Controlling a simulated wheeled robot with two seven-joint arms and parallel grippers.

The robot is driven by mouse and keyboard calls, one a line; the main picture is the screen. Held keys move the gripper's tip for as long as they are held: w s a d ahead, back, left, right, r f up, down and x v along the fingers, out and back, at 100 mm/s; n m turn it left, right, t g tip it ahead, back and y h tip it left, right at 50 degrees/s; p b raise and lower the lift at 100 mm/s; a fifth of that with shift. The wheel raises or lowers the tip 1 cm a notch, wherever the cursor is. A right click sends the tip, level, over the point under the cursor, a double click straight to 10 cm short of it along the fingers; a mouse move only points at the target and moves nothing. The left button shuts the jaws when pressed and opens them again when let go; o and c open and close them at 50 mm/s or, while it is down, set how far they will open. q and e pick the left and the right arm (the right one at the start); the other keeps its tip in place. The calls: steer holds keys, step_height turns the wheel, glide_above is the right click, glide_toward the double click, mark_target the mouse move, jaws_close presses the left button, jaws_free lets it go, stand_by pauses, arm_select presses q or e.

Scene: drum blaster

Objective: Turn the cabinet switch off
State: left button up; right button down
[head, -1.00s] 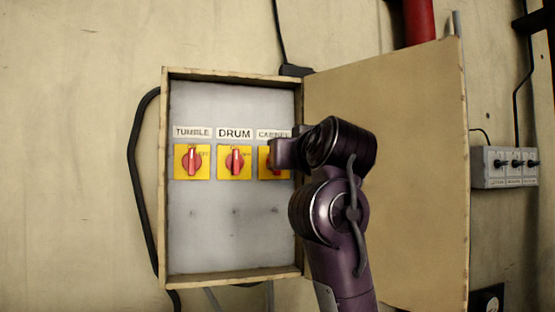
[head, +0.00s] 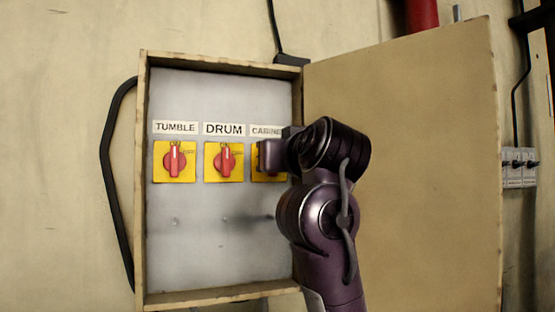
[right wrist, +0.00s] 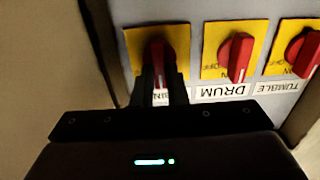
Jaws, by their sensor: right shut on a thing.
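The cabinet switch (head: 256,148) is a red knob on a yellow plate, the rightmost of the row inside the open box. In the head view my right gripper (head: 270,157) covers most of it. In the right wrist view, which is upside down, the red knob (right wrist: 155,52) shows at the left, and my right gripper (right wrist: 160,85) has its dark fingers shut on it. Its exact angle is partly hidden by the fingers. Its label (head: 268,131) is partly covered. My left gripper is not in view.
The drum switch (head: 224,161) and tumble switch (head: 174,161) sit to the left with upright handles. The box's open door (head: 430,170) stands to the right of my arm. A small switch box (head: 519,167) is on the wall beyond it.

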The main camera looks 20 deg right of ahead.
arm_select(q)
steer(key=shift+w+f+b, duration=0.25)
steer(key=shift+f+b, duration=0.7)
steer(key=shift+b, duration=0.05)
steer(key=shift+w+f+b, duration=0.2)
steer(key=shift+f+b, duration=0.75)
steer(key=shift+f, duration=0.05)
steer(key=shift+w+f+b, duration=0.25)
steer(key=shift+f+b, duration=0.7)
steer(key=shift+b, duration=0.05)
arm_select(e)
steer(key=shift+d+f+m, duration=0.15)
steer(key=shift+m, duration=4.3)
steer(key=shift+d+f+m, duration=0.1)
steer(key=shift+d+m, duration=0.05)
steer(key=shift+m, duration=4.3)
